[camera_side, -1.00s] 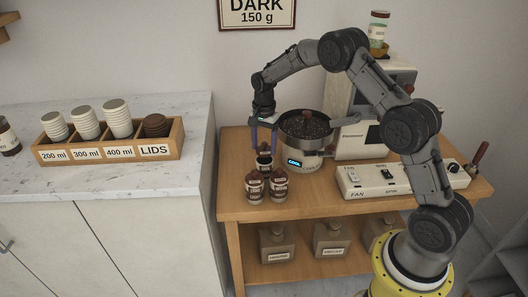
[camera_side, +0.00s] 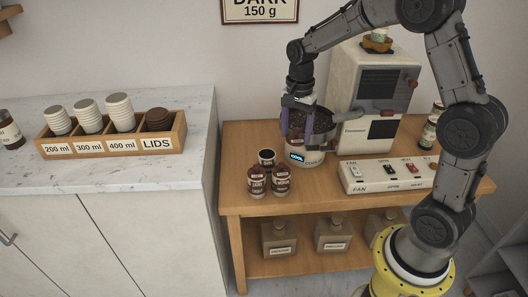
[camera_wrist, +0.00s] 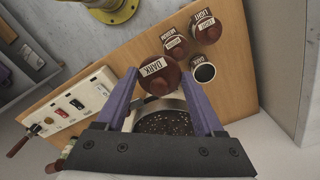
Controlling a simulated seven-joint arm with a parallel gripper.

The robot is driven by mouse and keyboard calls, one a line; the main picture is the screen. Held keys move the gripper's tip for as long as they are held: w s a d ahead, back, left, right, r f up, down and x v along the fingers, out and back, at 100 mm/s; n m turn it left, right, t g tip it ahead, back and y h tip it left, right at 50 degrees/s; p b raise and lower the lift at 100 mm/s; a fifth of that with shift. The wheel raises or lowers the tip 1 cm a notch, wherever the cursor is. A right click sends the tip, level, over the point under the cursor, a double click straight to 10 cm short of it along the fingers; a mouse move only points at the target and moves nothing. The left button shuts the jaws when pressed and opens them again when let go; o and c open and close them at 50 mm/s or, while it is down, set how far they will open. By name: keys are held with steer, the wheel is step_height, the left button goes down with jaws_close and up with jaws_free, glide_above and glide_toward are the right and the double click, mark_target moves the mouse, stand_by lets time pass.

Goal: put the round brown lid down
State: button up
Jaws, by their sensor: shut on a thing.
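The round brown lid (camera_wrist: 158,84), with a DARK tag, is between the fingertips of my gripper (camera_wrist: 160,78) in the wrist view. My gripper (camera_side: 296,137) is shut on it and holds it up by the round bean pan (camera_side: 322,122), which shows a COOL display. The lid is hard to make out in the side view. An open dark jar (camera_side: 267,156), tagged DARK, stands on the wooden cart; its open top also shows in the wrist view (camera_wrist: 204,73).
Two lidded jars, one LIGHT (camera_side: 257,183) and one MEDIUM (camera_side: 281,182), stand in front of the open jar. A white switch panel (camera_side: 385,175) and a beige machine (camera_side: 368,95) stand to the right. Bare cart top (camera_side: 236,195) lies left of the jars.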

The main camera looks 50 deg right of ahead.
steer(key=w, duration=0.9)
glide_above(238, 173)
step_height(238, 173, down, 18)
steer(key=shift+s+d+r, duration=0.1)
steer(key=shift+r, duration=0.05)
steer(key=shift+f, duration=2.3)
steer(key=shift+f, duration=0.1)
steer(key=o, duration=1.3)
steer(key=shift+o, duration=0.2)
